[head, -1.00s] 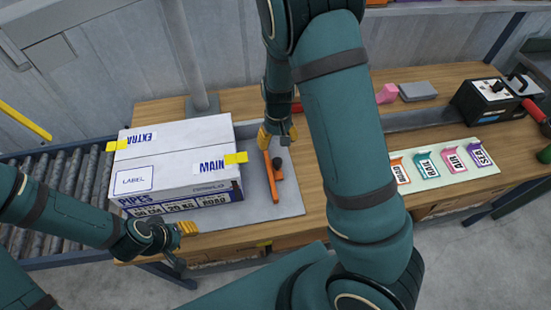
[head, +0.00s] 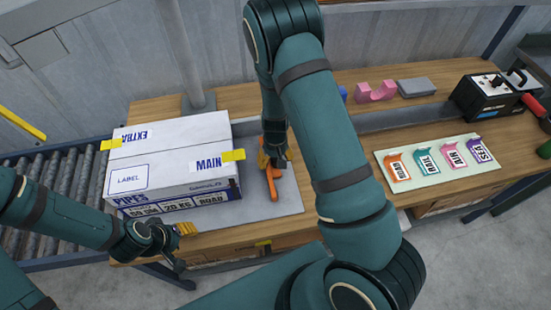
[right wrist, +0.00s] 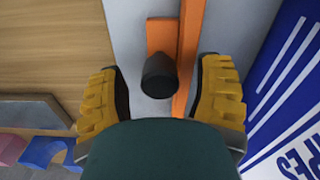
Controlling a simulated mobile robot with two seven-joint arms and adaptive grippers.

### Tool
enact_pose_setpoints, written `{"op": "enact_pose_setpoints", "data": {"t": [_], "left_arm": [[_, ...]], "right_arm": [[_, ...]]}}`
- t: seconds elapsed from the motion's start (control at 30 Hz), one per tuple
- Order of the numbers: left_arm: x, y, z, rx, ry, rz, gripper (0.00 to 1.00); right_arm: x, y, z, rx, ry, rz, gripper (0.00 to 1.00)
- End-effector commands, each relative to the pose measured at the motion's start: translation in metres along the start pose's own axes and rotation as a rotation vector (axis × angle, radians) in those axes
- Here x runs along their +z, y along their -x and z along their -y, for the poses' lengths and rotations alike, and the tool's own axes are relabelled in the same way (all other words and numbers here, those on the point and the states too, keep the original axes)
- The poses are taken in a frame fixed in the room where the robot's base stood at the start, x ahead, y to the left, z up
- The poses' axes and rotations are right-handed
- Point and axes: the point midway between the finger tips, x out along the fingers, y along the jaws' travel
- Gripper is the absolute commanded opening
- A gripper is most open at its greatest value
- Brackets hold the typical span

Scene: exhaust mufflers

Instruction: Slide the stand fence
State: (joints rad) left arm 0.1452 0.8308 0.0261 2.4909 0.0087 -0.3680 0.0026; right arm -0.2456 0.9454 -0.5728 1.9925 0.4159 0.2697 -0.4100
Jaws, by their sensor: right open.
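The stand fence is an orange bar with a base plate, standing on the grey stand (head: 292,203) to the right of the white and blue box (head: 170,165). In the head view the fence (head: 275,187) is partly hidden by my right gripper (head: 270,162). In the right wrist view the fence (right wrist: 191,45) carries a dark knob (right wrist: 159,75). My right gripper's yellow fingers (right wrist: 160,88) are open, one on each side of the knob and bar; contact cannot be told.
A roller conveyor (head: 60,200) lies left of the wooden bench (head: 330,200). A label board (head: 435,183), pink block (head: 376,91), grey block (head: 416,87) and black device (head: 488,95) are on the right. The post (head: 193,60) stands behind the box.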

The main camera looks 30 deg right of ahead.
Motion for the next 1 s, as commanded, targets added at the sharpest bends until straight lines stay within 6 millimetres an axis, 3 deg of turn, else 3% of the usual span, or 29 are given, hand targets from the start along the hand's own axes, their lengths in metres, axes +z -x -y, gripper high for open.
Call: {"op": "enact_pose_setpoints", "data": {"t": [0.07, 0.27, 0.43, 0.7, 1.0], "left_arm": [[0.000, 0.000, 0.000, 0.000, 0.000, 0.000, 0.47], [0.000, 0.000, 0.000, 0.000, 0.000, 0.000, 0.47], [0.000, 0.001, 0.000, 0.000, 0.000, 0.001, 0.47], [-0.001, 0.006, -0.002, 0.001, 0.000, 0.001, 0.47], [0.000, 0.005, -0.002, 0.001, 0.000, 0.001, 0.47]], "right_arm": [[0.000, 0.000, 0.000, 0.000, 0.000, 0.000, 0.66], [0.000, 0.000, 0.000, 0.000, 0.000, 0.000, 0.01], [-0.001, 0.001, 0.004, 0.000, 0.002, 0.000, 0.00], [-0.006, 0.001, 0.041, 0.000, 0.003, 0.001, 0.00], [-0.006, 0.000, 0.042, 0.000, 0.001, 0.001, 0.00]]}}
